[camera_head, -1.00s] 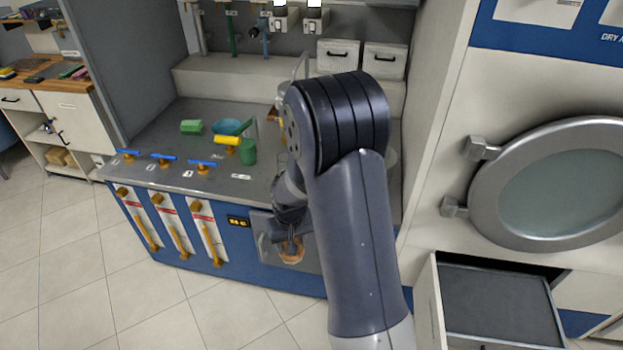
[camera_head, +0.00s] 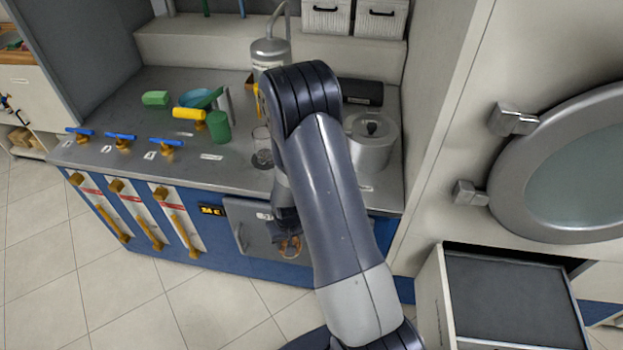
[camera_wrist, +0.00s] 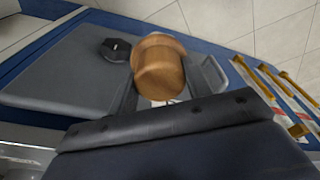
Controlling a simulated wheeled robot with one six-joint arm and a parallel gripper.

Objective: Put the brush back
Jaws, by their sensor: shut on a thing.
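My gripper (camera_wrist: 155,92) is shut on a brown wooden thing with a rounded end, which I take to be the brush (camera_wrist: 158,68). In the head view the brush (camera_head: 290,247) shows as a small brown shape below my arm, in front of the blue counter front. My gripper (camera_head: 287,228) is largely hidden there by my own arm. The brush's bristles are not clearly visible. A grey panel (camera_wrist: 70,75) with a black knob (camera_wrist: 115,49) lies behind the brush in the wrist view.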

